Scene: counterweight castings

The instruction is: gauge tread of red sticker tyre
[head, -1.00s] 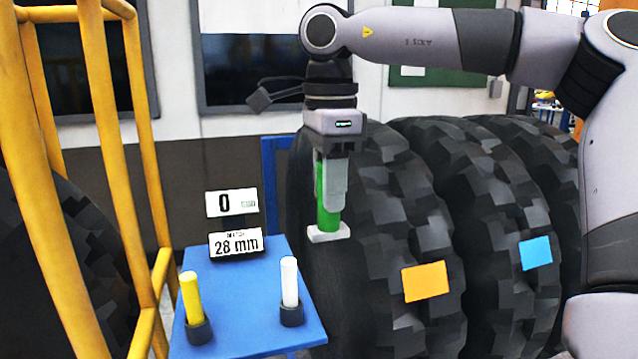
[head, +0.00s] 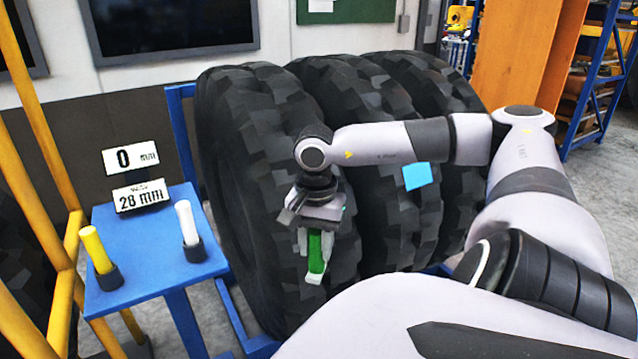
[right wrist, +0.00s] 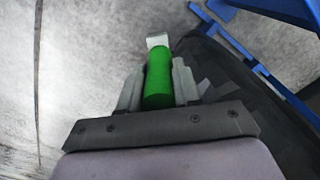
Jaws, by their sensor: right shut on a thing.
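My right gripper (head: 310,246) is shut on an upright, slightly tilted green gauge (head: 316,254) with a pale foot at its lower end. The gauge is in front of the tread of the nearest tyre (head: 240,150); I cannot tell whether it touches. In the right wrist view the green gauge (right wrist: 158,80) sits between the fingers, with the dark tyre to its right. A middle tyre (head: 345,95) bears a blue sticker (head: 416,176), and a far tyre (head: 425,85) stands beyond. I see no red sticker; my right arm hides part of the treads. My left gripper is out of view.
A blue table (head: 150,245) at left holds a yellow stick (head: 97,249) and a white stick (head: 187,223) in black holders. A display (head: 131,158) reads 0 mm; a card (head: 141,196) reads 28 mm. Yellow rails (head: 40,130) stand at far left.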

